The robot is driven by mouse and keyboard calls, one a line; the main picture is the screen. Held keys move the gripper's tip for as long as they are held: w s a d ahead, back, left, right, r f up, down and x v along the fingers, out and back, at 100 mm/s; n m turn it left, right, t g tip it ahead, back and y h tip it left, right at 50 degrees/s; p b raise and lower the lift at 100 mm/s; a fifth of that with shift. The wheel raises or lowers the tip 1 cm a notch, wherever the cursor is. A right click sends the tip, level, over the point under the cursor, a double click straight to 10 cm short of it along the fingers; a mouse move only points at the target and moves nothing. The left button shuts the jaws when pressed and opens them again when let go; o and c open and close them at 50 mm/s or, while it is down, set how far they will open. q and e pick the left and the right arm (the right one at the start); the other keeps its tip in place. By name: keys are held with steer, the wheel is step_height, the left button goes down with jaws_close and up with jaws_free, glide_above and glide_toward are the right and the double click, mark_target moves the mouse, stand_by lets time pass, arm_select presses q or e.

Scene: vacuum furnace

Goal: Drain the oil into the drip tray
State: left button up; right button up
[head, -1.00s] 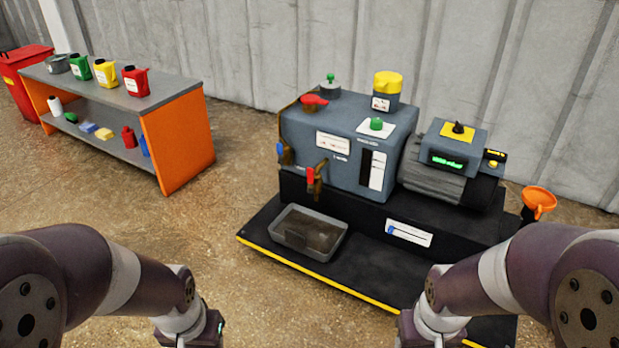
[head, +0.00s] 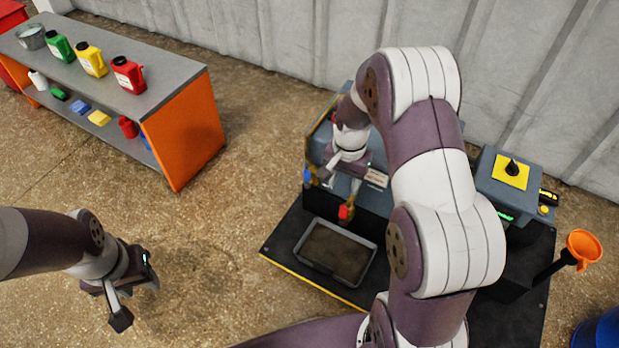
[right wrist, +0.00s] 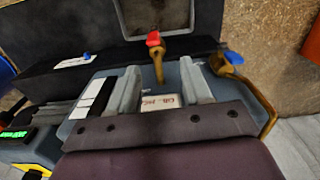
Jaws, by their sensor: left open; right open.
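The grey drip tray (head: 324,272) lies on the black base under the front of the blue-grey pump box (head: 318,143). Its inside looks brownish. A brass drain tap with a red handle (head: 345,212) sticks out above the tray; its red handle also shows in the right wrist view (right wrist: 153,39). My right gripper (head: 342,184) is open in front of the box, above the tap. In the right wrist view the tap lies ahead, between its two fingers (right wrist: 163,88), with nothing held. My left gripper (head: 132,302) is open and empty above the floor at left.
A blue-handled tap (head: 308,176) sits left of the red one. My right arm hides much of the pump. An orange funnel (head: 584,247) stands at right. An orange-sided bench (head: 185,140) with several bottles stands at left. The floor between bench and pump is clear.

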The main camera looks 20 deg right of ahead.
steer(key=shift+s+f+m+b, duration=0.15)
steer(key=shift+s+f+b, duration=0.25)
steer(key=shift+f, duration=0.15)
steer(key=shift+s+f+m+b, duration=0.15)
steer(key=shift+s+f+b, duration=0.15)
steer(key=shift+f+b, duration=0.15)
steer(key=b, duration=0.6)
glide_above(341, 225)
steer(key=f, duration=1)
steer(key=shift+w+d+f, duration=0.15)
steer(key=shift+w+f, duration=0.05)
steer(key=shift+f, duration=0.1)
arm_select(q)
step_height(341, 225, down, 8)
steer(key=shift+s, duration=0.4)
arm_select(e)
jaws_close()
